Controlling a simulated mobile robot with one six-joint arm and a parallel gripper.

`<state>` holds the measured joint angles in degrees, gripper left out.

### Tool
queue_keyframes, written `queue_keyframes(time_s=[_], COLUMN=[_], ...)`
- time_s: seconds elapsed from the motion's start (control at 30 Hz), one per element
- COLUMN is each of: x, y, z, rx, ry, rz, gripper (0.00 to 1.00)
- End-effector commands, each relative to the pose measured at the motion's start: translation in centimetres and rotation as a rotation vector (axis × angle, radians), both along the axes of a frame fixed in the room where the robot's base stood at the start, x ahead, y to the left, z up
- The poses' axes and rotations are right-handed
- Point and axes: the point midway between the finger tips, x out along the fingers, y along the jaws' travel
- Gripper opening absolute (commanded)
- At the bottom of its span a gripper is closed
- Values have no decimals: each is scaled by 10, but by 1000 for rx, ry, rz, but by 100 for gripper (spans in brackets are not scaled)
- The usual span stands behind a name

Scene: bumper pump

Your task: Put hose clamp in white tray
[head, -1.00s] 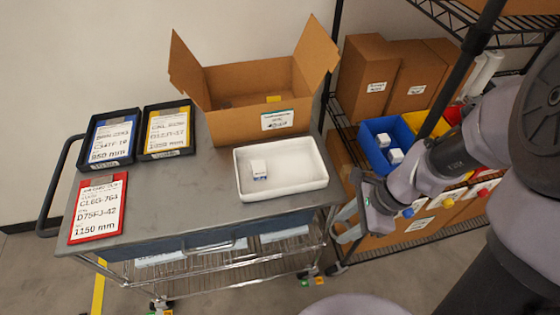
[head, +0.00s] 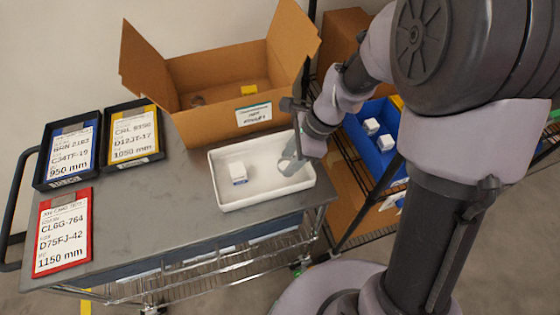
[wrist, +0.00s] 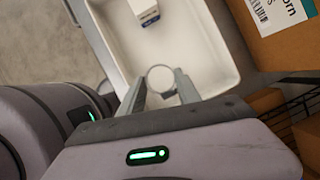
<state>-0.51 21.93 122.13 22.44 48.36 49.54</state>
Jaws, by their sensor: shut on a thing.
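My gripper (head: 288,164) is over the right part of the white tray (head: 262,203), pointing down. In the wrist view, the two fingers (wrist: 159,92) are shut on a round, pale ring-shaped hose clamp (wrist: 160,77), held between the tips. The tray (wrist: 228,82) fills the view behind it. I cannot tell whether the clamp touches the tray floor. In the head view the clamp is hard to make out behind the fingers. A small white box (head: 238,173) with a blue label stands in the left part of the tray, apart from my gripper; it also shows in the wrist view (wrist: 145,10).
An open cardboard box (head: 215,118) stands behind the tray on the grey cart (head: 160,205). Labelled cards in black trays (head: 72,150) and a red card (head: 63,235) lie at left. A blue bin (head: 365,150) with small white boxes is on the rack at right.

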Motion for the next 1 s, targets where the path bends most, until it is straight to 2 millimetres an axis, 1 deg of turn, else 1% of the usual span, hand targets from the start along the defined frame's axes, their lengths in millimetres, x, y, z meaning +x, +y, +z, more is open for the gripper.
queue_keyframes(time_s=[0.03,0.27,0.3,0.4,0.6,0.73,0.77,0.8,0.87,1.0], x=[5,26,24,24,24,24,24,24,24,24], y=[6,25,23,23,22,22,22,22,22,22], z=[-2,-5,-19,-41,-38,-42,-42,-41,-41,-41], rx=[0,0,0,0,0,0,0,0,0,0], ry=[-1,-1,3,1,0,0,1,0,0,0], rz=[3,3,1,-1,0,0,0,0,0,0], gripper=[1,1,1,1,1,1,41,49,61,61])
